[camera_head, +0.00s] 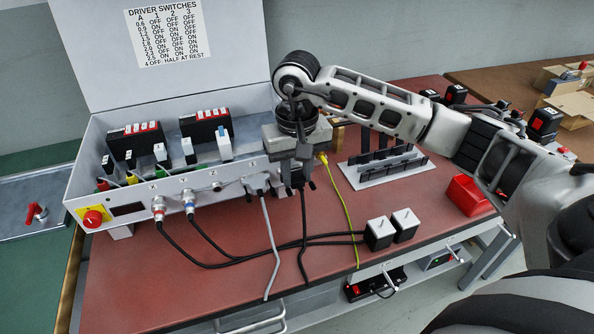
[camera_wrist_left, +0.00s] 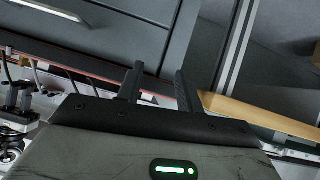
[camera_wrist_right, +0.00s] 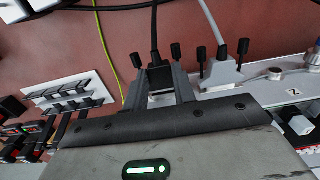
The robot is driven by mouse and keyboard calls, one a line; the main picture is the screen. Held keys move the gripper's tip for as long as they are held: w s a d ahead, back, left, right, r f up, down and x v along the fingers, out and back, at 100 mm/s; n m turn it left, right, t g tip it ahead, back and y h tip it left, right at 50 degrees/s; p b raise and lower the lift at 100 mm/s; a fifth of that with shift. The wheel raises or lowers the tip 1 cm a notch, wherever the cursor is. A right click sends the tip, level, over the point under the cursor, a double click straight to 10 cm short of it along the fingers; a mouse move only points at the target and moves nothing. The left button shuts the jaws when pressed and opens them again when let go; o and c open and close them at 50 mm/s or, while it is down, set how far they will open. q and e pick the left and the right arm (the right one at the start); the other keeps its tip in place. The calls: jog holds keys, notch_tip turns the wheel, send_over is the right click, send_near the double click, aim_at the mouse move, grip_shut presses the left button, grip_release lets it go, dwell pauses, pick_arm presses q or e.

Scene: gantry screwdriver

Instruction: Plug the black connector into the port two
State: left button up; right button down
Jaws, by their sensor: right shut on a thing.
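My right gripper (camera_head: 297,172) is shut on the black connector (camera_wrist_right: 159,76) at the front of the white control box (camera_head: 225,196). In the right wrist view the connector sits between my fingertips (camera_wrist_right: 160,88), with a dark thumbscrew on each side and a black cable running away. A light grey connector (camera_wrist_right: 221,72) with a grey cable is at the box panel beside it. The port behind the black connector is hidden, so I cannot tell whether it is seated. My left gripper (camera_wrist_left: 157,90) is open and empty in the left wrist view, and out of the head view.
Two round cable plugs (camera_head: 188,201) are in the panel to the left. Two black-and-white blocks (camera_head: 391,229) stand on the red mat. A grey rack (camera_head: 386,165) and red box (camera_head: 468,195) are farther right.

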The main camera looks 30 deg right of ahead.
aim_at(295, 174)
jog(key=shift+w+d+b, duration=0.1)
jog(key=shift+w+b, duration=0.2)
jog(key=shift+w, duration=0.2)
dwell(0.9)
jog(key=c, duration=1.1)
grip_release()
jog(key=shift+o, duration=0.2)
jog(key=shift+r+p, duration=1.7)
jog(key=shift+r, duration=1.05)
